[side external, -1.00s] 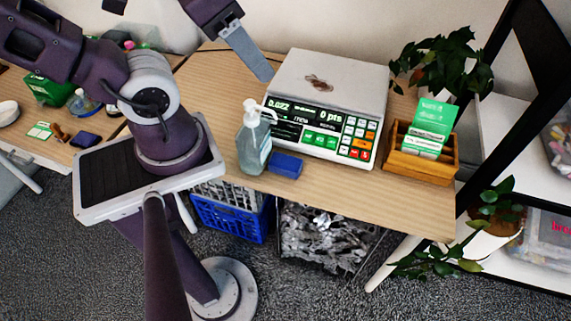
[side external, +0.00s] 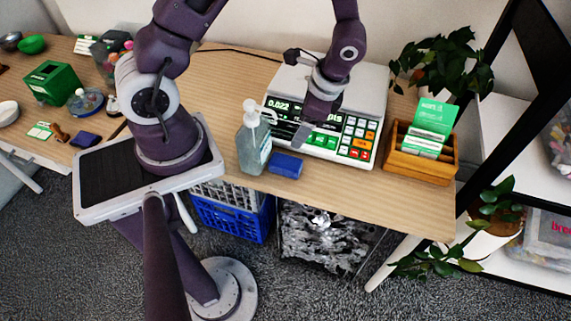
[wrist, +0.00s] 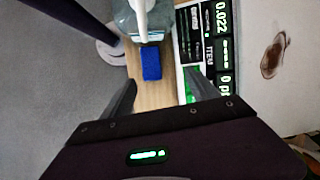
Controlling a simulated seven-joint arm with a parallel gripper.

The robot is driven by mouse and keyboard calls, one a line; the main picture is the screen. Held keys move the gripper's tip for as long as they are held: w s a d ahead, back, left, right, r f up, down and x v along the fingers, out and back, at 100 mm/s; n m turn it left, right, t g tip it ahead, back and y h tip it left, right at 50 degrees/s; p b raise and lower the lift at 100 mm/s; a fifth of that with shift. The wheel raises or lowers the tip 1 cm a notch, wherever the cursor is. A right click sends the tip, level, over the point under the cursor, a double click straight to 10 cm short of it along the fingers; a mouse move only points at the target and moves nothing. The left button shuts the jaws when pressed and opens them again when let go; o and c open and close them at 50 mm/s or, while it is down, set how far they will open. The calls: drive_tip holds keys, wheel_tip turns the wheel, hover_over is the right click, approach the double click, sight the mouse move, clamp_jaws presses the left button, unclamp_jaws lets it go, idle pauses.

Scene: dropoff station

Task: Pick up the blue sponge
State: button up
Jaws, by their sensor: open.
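The blue sponge (side external: 285,165) lies on the wooden table near its front edge, just right of the pump bottle and in front of the scale. In the wrist view the sponge (wrist: 151,63) shows between and beyond my fingertips, with nothing touching it. My gripper (side external: 303,138) is above the front of the scale, up and to the right of the sponge, pointing down. In the wrist view my gripper (wrist: 162,88) is open and empty, its two fingers spread apart.
A clear pump bottle (side external: 252,145) stands close beside the sponge. The white scale (side external: 372,95) is right behind it. A wooden card box (side external: 450,165) stands to the right. Another dark blue block (side external: 86,139) lies on the left table. Crates stand below the table.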

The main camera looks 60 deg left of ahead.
sight(286, 161)
drive_tip(key=shift+m+g, duration=0.7)
drive_tip(key=shift+m, duration=0.1)
drive_tip(key=x, duration=0.4)
drive_tip(key=d+x, duration=0.1)
drive_tip(key=x, duration=0.4)
drive_tip(key=d+x, duration=0.1)
drive_tip(key=x, duration=0.4)
drive_tip(key=shift+w+f, duration=0.15)
drive_tip(key=shift+f, duration=0.3)
drive_tip(key=c, duration=1.4)
drive_tip(key=shift+r, duration=0.15)
drive_tip(key=shift+w+d+r, duration=0.15)
drive_tip(key=shift+w+r, duration=0.05)
drive_tip(key=shift+r, duration=0.1)
drive_tip(key=r, duration=0.6)
drive_tip(key=shift+w+d+r, duration=0.15)
drive_tip(key=shift+w+d, duration=0.1)
drive_tip(key=shift+w, duration=0.05)
drive_tip(key=w+d, duration=1.3)
drive_tip(key=shift+d, duration=0.2)
drive_tip(key=shift+w, duration=0.1)
